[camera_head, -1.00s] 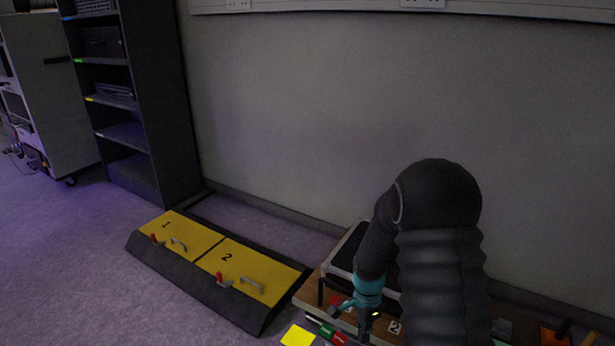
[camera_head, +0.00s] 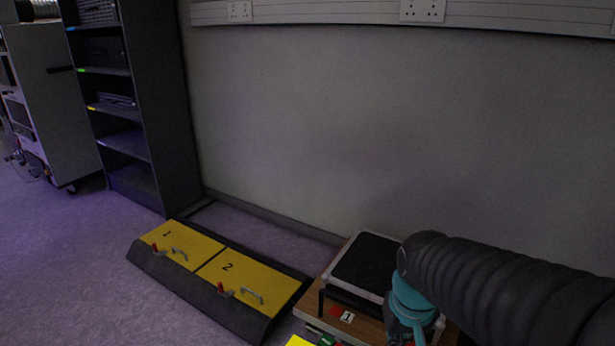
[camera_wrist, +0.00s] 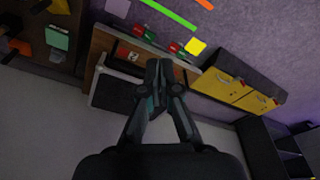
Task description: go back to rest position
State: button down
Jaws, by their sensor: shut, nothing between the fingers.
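My gripper (camera_wrist: 159,68) shows in the wrist view with its two fingers together and nothing between them. It hangs in the air in front of a wooden board with a black-topped tray. In the head view my arm reaches in from the right edge, and its teal wrist part is at the lower right, beside the black-topped tray (camera_head: 366,262). The fingertips are cut off or hidden there.
A dark ramp box with yellow lids 1 (camera_head: 181,243) and 2 (camera_head: 248,280) lies on the floor. A dark shelf (camera_head: 140,110) stands at the back left. A wall with sockets (camera_head: 422,10) is behind. Floor at left is clear.

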jog(key=s+r+t+p, duration=0.1)
jog(key=s+r+t, duration=0.2)
jog(key=s+r, duration=0.2)
notch_tip(320, 180, up, 4)
jog(key=shift+s+f+t, duration=0.15)
jog(key=shift+s+t, duration=0.05)
jog(key=shift+t, duration=0.2)
jog(key=c, duration=1.7)
grip_release()
jog(key=shift+d+r, duration=0.1)
jog(key=shift+r, duration=0.2)
jog(key=o, duration=0.8)
jog(key=shift+s+r, duration=0.1)
jog(key=shift+r, duration=0.05)
jog(key=shift+o, duration=0.5)
jog(key=n+g+b, duration=0.4)
jog(key=n+g, duration=0.1)
jog(key=n, duration=0.7)
send_near(324, 340)
notch_tip(324, 340, down, 9)
jog(key=shift+f+b, duration=0.25)
jog(key=shift+b, duration=0.45)
